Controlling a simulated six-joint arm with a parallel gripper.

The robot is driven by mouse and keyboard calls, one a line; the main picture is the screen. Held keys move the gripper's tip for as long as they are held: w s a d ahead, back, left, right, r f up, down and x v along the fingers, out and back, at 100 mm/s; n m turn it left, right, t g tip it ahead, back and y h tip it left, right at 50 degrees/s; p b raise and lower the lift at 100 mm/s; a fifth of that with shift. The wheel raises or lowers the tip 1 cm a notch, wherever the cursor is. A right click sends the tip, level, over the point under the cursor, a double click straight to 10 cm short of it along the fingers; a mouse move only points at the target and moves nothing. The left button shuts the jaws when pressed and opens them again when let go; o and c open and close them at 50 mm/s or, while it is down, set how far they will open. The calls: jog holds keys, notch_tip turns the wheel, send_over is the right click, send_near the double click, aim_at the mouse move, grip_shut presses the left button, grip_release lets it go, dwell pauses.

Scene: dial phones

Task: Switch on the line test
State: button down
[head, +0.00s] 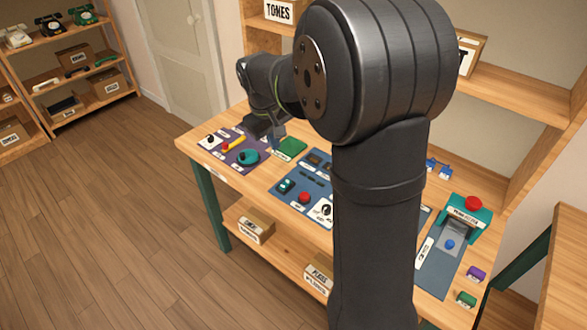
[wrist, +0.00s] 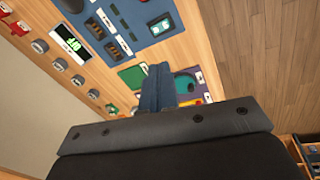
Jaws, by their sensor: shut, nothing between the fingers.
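The blue panel (head: 312,182) on the workbench carries a teal rocker switch (head: 286,186) and a red button (head: 304,197). In the wrist view the switch (wrist: 160,26) lies near the panel's edge. The small labels are not readable, so I cannot tell which control is the line test or whether it is on. My gripper (head: 277,134) is shut and empty, above the far left part of the bench near a green board (head: 291,148). In the wrist view its fingers (wrist: 158,90) hang between the green board and the purple panel, apart from the switch. My arm hides part of the blue panel.
The purple panel (head: 232,148) at the left holds a yellow handle (head: 237,143) and a teal dial (head: 248,157). A teal box with a red button (head: 473,203) stands at the right. A lit green display (wrist: 70,42) and grey knobs line the bench's back.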

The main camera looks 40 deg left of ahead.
aim_at(287, 181)
jog(key=m, duration=0.5)
jog(key=w+f+m, duration=0.1)
jog(key=m, duration=0.4)
jog(key=f+m, duration=0.1)
jog(key=m, duration=0.4)
jog(key=shift+w+f, duration=0.2)
jog(key=shift+f, duration=0.1)
jog(key=w+f, duration=0.1)
jog(key=f, duration=0.8)
jog(key=w+f, duration=0.1)
jog(key=f, duration=0.3)
jog(key=shift+w+f, duration=0.25)
jog(key=shift+w, duration=0.05)
